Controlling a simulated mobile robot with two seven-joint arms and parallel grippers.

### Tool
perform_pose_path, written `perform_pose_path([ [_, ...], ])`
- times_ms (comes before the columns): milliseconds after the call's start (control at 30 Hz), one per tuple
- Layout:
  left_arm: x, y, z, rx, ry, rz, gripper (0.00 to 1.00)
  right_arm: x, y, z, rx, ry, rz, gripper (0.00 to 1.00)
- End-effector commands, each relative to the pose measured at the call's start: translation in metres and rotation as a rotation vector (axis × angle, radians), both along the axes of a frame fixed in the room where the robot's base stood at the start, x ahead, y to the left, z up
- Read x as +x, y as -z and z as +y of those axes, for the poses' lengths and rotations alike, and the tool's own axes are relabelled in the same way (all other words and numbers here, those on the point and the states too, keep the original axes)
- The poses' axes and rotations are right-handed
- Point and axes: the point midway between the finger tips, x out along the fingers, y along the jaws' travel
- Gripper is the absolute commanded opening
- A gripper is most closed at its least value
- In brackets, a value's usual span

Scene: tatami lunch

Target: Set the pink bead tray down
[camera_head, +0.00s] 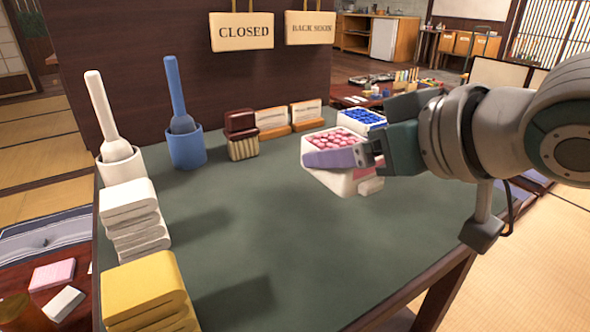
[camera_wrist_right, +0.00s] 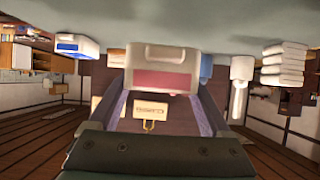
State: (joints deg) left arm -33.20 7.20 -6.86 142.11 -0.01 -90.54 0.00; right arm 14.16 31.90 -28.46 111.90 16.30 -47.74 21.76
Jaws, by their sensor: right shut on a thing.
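The pink bead tray (camera_head: 333,180) is a white box filled with pink beads, at the right part of the green table top. My right gripper (camera_head: 338,155) comes in from the right and is shut on the tray, with a purple-grey finger across its near side. The far finger is hidden in the head view. In the right wrist view the tray (camera_wrist_right: 160,55) sits between both fingers, its pink band showing. It looks upright, low over or on the table; I cannot tell whether its bottom touches. My left gripper is not in view.
A blue bead tray (camera_head: 362,120) stands just behind the pink one. Small signs (camera_head: 290,118) and a dark-topped box (camera_head: 241,135) stand along the back. Blue (camera_head: 186,150) and white (camera_head: 120,166) cups and folded cloths (camera_head: 132,220) line the left. The table's middle (camera_head: 270,220) is clear.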

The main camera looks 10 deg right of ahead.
Motion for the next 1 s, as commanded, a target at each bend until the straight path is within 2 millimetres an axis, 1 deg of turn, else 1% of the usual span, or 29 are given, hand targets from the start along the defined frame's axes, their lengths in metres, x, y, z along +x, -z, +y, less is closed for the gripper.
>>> perform_pose_path([
  [33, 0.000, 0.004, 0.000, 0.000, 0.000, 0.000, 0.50, 0.000, 0.008, 0.000, 0.001, 0.000, 0.000, 0.21],
  [167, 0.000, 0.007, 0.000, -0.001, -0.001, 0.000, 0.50, 0.000, 0.014, 0.000, 0.002, 0.000, 0.000, 0.21],
  [267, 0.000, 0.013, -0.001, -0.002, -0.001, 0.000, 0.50, 0.000, 0.028, 0.000, 0.000, 0.000, 0.001, 0.21],
  [400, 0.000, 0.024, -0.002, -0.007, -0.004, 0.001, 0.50, 0.000, 0.051, 0.000, 0.000, 0.000, 0.001, 0.21],
  [433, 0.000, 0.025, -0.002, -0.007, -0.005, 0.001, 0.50, 0.000, 0.054, 0.000, 0.000, 0.000, 0.001, 0.21],
  [667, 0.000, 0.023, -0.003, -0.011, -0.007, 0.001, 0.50, 0.000, 0.052, 0.000, 0.001, -0.001, -0.001, 0.21],
  [800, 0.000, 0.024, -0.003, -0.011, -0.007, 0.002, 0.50, 0.000, 0.056, 0.000, 0.000, 0.000, -0.001, 0.21],
  [833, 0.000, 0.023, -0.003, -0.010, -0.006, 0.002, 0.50, 0.000, 0.055, 0.000, 0.000, 0.000, 0.000, 0.85],
  [967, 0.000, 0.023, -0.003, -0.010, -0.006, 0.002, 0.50, 0.000, 0.055, 0.000, 0.000, 0.000, 0.000, 1.00],
  [1000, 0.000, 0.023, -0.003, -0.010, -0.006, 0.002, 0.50, 0.000, 0.055, 0.000, 0.000, 0.000, 0.000, 1.00],
])
